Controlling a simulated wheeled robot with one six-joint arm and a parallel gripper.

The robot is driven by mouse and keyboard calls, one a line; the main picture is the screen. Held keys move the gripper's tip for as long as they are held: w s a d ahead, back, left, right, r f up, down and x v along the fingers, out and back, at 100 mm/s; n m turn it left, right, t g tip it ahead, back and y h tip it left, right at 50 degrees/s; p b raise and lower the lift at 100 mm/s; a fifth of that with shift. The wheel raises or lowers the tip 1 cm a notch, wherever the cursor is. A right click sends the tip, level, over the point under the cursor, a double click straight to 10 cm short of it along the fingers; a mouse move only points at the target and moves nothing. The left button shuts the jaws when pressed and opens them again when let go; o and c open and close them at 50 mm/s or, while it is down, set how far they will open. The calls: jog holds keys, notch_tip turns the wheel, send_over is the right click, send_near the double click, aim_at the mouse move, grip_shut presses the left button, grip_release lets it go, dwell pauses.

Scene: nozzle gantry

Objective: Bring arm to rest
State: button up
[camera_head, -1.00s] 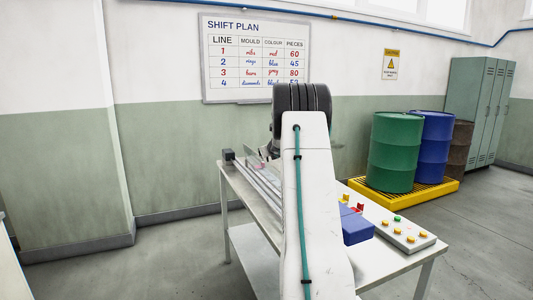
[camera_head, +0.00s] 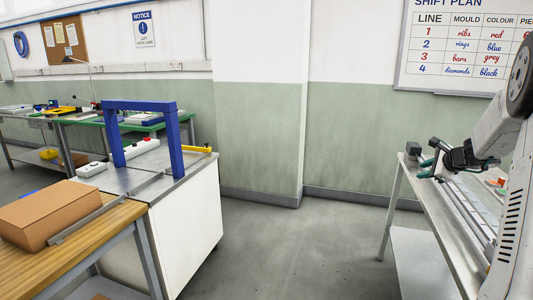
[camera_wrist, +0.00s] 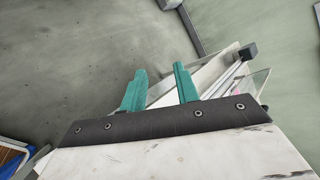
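My arm stands at the right edge of the head view, over the right-hand table (camera_head: 412,200). It reaches to the left there, and its upper part is cut off by the frame. My gripper (camera_head: 430,160) is at its end, above the rail (camera_head: 465,210) on that table. In the wrist view my gripper (camera_wrist: 160,88) shows two teal fingers standing apart with nothing between them. The rail with its black end block (camera_wrist: 248,51) lies just beyond the fingers. I cannot tell how far above the rail the fingers are.
A blue gantry frame (camera_head: 173,140) stands on the white cabinet (camera_head: 190,235) at left. A cardboard box (camera_head: 50,212) sits on the wooden bench before it. Further benches (camera_head: 70,125) line the back wall. The floor (camera_head: 290,250) between cabinet and right-hand table is clear.

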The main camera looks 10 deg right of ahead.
jog(key=s+a+r+n+g+y, duration=0.15)
jog(key=s+a+n, duration=0.3)
jog(key=a, duration=0.55)
jog(key=s+a+r+n+g+y, duration=0.1)
jog(key=s+a+n+g, duration=0.3)
jog(key=a, duration=0.6)
jog(key=s+a+r+n+g+y, duration=0.15)
jog(key=s+a+n, duration=0.3)
jog(key=a, duration=0.55)
jog(key=s+a+n+g+h, duration=0.1)
jog(key=s+a+n, duration=0.5)
jog(key=s, duration=0.6)
jog(key=s+a+n+g+h, duration=0.1)
jog(key=s+a+n+h, duration=0.1)
jog(key=s+a+n, duration=0.4)
jog(key=shift+s+a+n+h, duration=0.3)
jog(key=shift+s+a+n, duration=0.1)
jog(key=shift+s+a, duration=2.2)
